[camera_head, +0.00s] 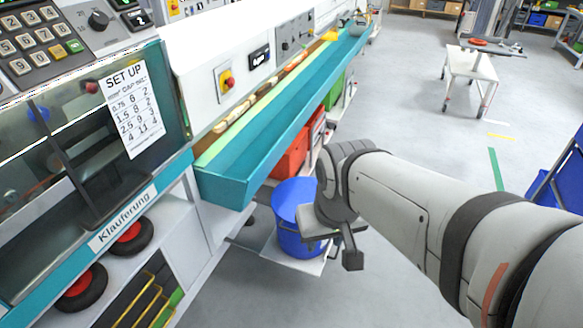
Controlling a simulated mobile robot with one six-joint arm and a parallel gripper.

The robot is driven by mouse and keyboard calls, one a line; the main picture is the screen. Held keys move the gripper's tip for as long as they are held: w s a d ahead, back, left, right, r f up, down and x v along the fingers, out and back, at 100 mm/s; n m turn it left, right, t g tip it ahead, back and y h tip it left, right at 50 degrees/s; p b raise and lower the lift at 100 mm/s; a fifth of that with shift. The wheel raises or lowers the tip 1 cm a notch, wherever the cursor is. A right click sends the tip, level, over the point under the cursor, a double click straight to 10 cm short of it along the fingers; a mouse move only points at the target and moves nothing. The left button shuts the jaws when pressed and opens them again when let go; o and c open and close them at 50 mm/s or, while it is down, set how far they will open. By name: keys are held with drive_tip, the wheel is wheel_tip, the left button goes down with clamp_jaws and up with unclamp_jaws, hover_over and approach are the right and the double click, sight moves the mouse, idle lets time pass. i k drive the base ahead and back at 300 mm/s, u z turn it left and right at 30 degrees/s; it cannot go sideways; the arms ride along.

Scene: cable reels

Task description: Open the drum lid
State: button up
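A blue drum (289,240) stands low under the teal trough, at the picture's centre. Its rounded blue top (288,195) is visible on the left side, and my arm and gripper cover its right part. I cannot tell whether this top is a separate lid, or whether it is open or shut. My gripper (335,248) hangs in front of the drum's right side in this view. One dark finger end shows at its lower right. Contact with the drum and the finger gap cannot be made out.
A long teal trough (228,188) runs above the drum, with red bins (291,158) behind it. A machine with a keypad (38,45) and black reels (128,236) fills the left. A white trolley (470,68) stands at the back right. Grey floor between is clear.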

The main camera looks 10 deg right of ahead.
sight(292, 192)
drive_tip(key=z, duration=0.15)
drive_tip(key=k, duration=0.65)
drive_tip(key=u, duration=0.65)
drive_tip(key=i, duration=1.55)
drive_tip(key=z, duration=0.55)
